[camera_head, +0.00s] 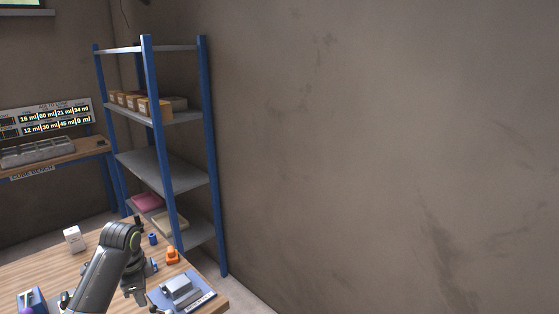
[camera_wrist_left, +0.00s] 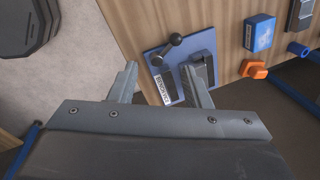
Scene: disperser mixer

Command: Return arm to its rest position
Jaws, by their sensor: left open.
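My left arm comes in from the bottom left in the head view, its elbow-like joint raised over the wooden table (camera_head: 30,270). My left gripper (camera_head: 138,292) points down beside a blue-based grey device (camera_head: 182,290) at the table's right corner. In the left wrist view the gripper (camera_wrist_left: 161,84) is open, with nothing held between its fingers. Beyond the fingers lies the device's blue plate (camera_wrist_left: 200,42), with a black-knobbed lever and a label. The fingertips overlap the plate in the picture; I cannot tell the gap. My right gripper is not in view.
An orange piece (camera_head: 172,256), a small blue cylinder (camera_head: 152,239) and a white container (camera_head: 72,238) stand on the table. A blue-framed shelf (camera_head: 160,170) stands behind it. A bench (camera_head: 60,152) with a display is at the back left. Bare wall fills the right.

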